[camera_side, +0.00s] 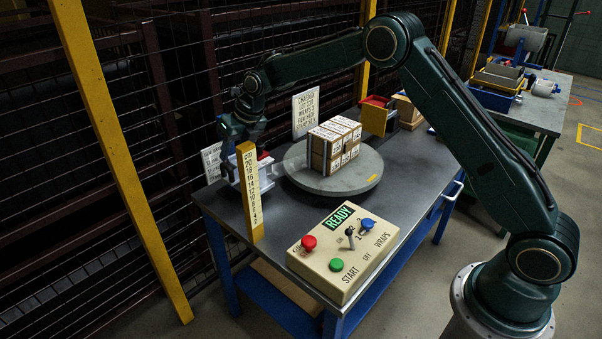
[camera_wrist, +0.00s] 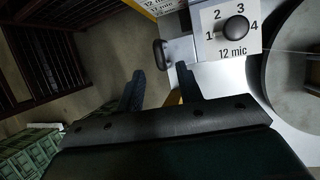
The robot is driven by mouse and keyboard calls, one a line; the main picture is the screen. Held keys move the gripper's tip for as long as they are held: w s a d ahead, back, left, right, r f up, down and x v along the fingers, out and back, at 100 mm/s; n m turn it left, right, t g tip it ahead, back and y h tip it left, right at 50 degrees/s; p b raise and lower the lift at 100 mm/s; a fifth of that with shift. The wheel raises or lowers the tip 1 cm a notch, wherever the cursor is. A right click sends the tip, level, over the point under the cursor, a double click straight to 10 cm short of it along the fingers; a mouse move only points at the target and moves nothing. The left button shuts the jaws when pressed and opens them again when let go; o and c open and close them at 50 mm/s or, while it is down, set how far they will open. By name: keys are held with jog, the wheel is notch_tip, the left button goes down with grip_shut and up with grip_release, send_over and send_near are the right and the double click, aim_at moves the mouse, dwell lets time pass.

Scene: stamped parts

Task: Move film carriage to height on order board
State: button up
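The yellow mast (camera_side: 250,190) carries a white height scale in cm, with higher numbers toward the top. The pale film carriage (camera_side: 266,172) is beside the mast, partly hidden by it. In the wrist view a dark handle (camera_wrist: 160,54) stands out from the carriage's pale body (camera_wrist: 183,50). My gripper (camera_wrist: 160,85) is open and empty, its fingers short of the handle and roughly either side of its line. In the side view my gripper (camera_side: 232,155) is just left of the mast. The order board (camera_side: 305,112) stands at the table's back; its small lettering is hard to read.
A round turntable (camera_side: 345,184) bears stacked cartons (camera_side: 333,147). A control box (camera_side: 343,250) with READY sign, buttons and lever is in front. A dial plate (camera_wrist: 232,28) marked 1 to 4, 12 mic, is close to the handle. Mesh fencing runs behind the table.

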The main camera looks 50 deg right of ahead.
jog(key=shift+x, duration=2.2)
grip_shut()
